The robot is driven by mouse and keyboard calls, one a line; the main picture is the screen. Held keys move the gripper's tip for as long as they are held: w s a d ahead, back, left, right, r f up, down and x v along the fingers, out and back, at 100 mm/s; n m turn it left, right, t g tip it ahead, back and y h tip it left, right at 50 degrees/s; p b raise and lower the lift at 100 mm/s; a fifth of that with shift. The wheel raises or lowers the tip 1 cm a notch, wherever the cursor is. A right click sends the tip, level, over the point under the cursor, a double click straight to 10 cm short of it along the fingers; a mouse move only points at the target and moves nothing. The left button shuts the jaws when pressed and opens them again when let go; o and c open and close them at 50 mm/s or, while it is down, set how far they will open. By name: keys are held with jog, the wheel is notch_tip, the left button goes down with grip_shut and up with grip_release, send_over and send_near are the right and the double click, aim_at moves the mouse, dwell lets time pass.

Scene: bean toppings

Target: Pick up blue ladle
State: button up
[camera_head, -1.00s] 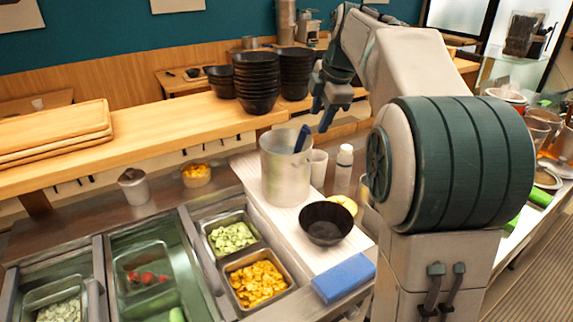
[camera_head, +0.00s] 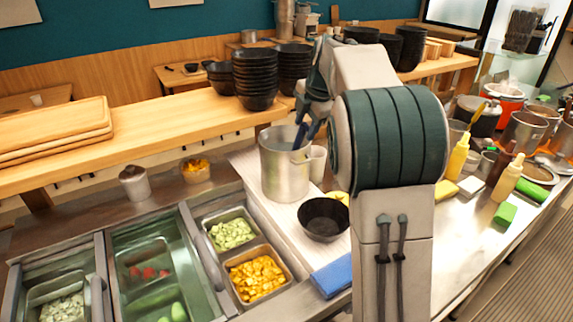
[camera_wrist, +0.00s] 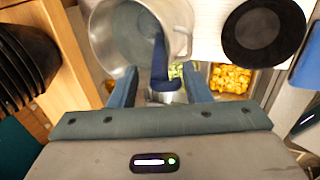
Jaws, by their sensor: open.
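The blue ladle stands in a metal pot (camera_head: 283,170) on the white board; its handle (camera_head: 300,136) sticks up over the right side of the rim. In the wrist view the blue ladle (camera_wrist: 161,62) leans against the near rim of the pot (camera_wrist: 182,22), its handle end pointing toward me. My gripper (camera_wrist: 158,82) is open, with one blue finger on each side of the handle end and gaps on both sides. In the head view my gripper (camera_head: 305,130) is at the pot's upper right, partly hidden by my arm. The ladle's bowl inside the pot cannot be made out.
A black bowl (camera_head: 322,220) sits on the board right of the pot, with a blue block (camera_head: 332,275) in front. Stacked black bowls (camera_head: 256,82) stand on the wooden shelf (camera_head: 180,125) behind. Food trays (camera_head: 256,278) are at front left.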

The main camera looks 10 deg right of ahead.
aim_at(300, 144)
jog(key=x, duration=0.2)
jog(key=p+x, duration=0.1)
jog(key=x, duration=0.1)
jog(key=shift+w+a+f, duration=0.1)
jog(key=shift+a+f, duration=0.2)
grip_shut()
jog(key=shift+r, duration=0.1)
notch_tip(300, 144, up, 18)
jog(key=p, duration=0.1)
dwell(0.7)
dwell(0.4)
